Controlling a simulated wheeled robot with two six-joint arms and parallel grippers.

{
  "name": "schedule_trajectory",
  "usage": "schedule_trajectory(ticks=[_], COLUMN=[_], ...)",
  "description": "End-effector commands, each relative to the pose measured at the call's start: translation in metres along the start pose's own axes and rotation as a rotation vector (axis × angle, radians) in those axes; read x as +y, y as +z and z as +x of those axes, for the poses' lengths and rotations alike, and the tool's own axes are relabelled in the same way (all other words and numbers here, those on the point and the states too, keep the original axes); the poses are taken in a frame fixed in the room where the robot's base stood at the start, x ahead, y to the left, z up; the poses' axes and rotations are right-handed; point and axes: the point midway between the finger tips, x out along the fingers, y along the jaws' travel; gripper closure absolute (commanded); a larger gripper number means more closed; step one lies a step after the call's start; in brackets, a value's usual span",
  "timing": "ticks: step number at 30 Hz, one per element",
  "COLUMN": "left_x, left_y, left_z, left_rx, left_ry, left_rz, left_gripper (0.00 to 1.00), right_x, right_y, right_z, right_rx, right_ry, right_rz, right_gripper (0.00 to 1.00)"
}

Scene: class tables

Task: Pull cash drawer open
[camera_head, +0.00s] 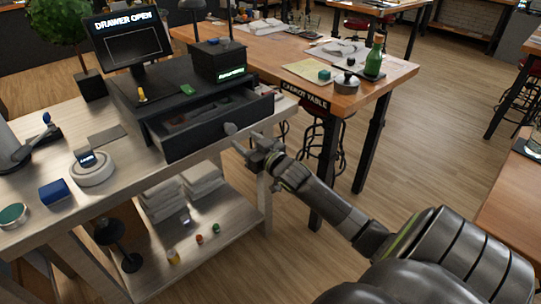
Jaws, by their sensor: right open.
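The black cash drawer (217,128) stands pulled partly out of its dark housing on the counter, and its inside shows from above. A knob (230,128) sits on the drawer's front. My right gripper (243,144) is open, with its fingers close to the drawer front just right of and below the knob. I cannot tell whether it touches the drawer. The screen (131,45) above reads "DRAWER OPEN". My left gripper is not in view.
A wooden table (385,88) with a green bottle (375,55) stands behind at the right. A lower shelf (205,250) holds stacked paper and small items. A round white device (92,168) and a blue box (54,191) sit on the counter (125,195). Open floor lies at the right.

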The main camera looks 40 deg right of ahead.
Motion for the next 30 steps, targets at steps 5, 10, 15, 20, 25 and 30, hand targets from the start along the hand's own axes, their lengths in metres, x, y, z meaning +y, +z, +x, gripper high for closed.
schedule_trajectory(ticks=[5,10,15,20,25,30], left_x=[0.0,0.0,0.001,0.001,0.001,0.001], left_y=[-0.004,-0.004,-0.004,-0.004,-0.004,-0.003], left_z=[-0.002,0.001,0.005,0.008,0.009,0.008], left_rx=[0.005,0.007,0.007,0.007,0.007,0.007], left_ry=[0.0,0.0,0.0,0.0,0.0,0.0], left_rz=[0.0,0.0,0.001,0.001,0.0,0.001], left_gripper=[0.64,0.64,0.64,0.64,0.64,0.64], right_x=[0.001,0.0,0.0,0.001,0.0,0.0], right_y=[0.001,0.002,0.002,0.002,0.0,0.0], right_z=[-0.036,-0.065,-0.088,-0.102,-0.109,-0.11], right_rx=[-0.002,-0.002,-0.001,-0.001,0.001,0.001], right_ry=[0.0,0.0,-0.001,0.001,0.0,0.0], right_rz=[-0.004,-0.005,-0.005,-0.003,-0.001,0.0], right_gripper=[0.48,0.48,0.48,0.48,0.48,0.48])
